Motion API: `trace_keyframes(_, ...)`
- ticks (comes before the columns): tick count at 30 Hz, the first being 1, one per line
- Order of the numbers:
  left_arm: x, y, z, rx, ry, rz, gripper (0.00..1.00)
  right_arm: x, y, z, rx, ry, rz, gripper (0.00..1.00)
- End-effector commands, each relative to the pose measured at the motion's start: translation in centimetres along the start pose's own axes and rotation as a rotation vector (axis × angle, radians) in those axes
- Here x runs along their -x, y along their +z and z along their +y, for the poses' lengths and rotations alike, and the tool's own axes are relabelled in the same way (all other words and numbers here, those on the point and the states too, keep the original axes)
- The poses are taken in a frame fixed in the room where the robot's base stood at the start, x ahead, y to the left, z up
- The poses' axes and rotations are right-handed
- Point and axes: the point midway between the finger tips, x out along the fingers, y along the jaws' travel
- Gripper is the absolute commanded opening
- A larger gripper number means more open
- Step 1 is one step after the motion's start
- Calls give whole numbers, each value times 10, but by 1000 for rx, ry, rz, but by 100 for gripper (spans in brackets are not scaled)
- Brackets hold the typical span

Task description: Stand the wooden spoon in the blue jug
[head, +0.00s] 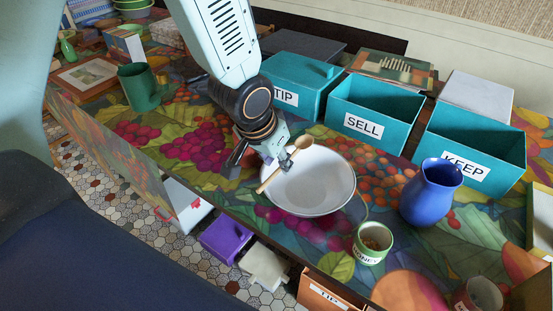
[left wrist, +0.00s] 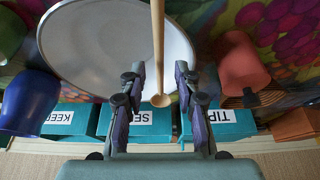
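The wooden spoon (head: 270,181) slants across the white bowl (head: 336,199), its round end near the far rim and its handle end by the near left rim. My left gripper (head: 285,164) is over the bowl at the spoon. In the left wrist view its fingers (left wrist: 160,70) stand apart on both sides of the spoon (left wrist: 158,40), with gaps showing. The blue jug (head: 430,193) stands upright to the right of the bowl, its mouth open upward; it also shows at the left of the left wrist view (left wrist: 28,102). My right gripper is not in view.
Teal boxes labelled TIP (head: 298,76), SELL (head: 375,98) and KEEP (head: 472,136) line the table's back.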

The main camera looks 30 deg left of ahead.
Motion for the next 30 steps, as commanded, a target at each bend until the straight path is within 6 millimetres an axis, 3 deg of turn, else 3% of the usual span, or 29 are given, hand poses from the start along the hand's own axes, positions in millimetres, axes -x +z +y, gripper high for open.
trace_keyframes(1, 15, -3, 0, 2, 0, 5, 32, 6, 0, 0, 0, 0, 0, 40)
trace_keyframes(6, 52, -3, 0, 2, 1, 5, 32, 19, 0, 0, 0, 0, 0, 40)
trace_keyframes(15, 103, -2, 0, 2, 1, 5, 32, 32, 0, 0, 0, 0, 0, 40)
trace_keyframes(21, 115, 0, 0, 1, 1, 1, 32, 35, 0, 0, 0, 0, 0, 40)
trace_keyframes(30, 115, 0, 0, 1, 1, 1, 32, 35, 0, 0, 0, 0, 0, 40)
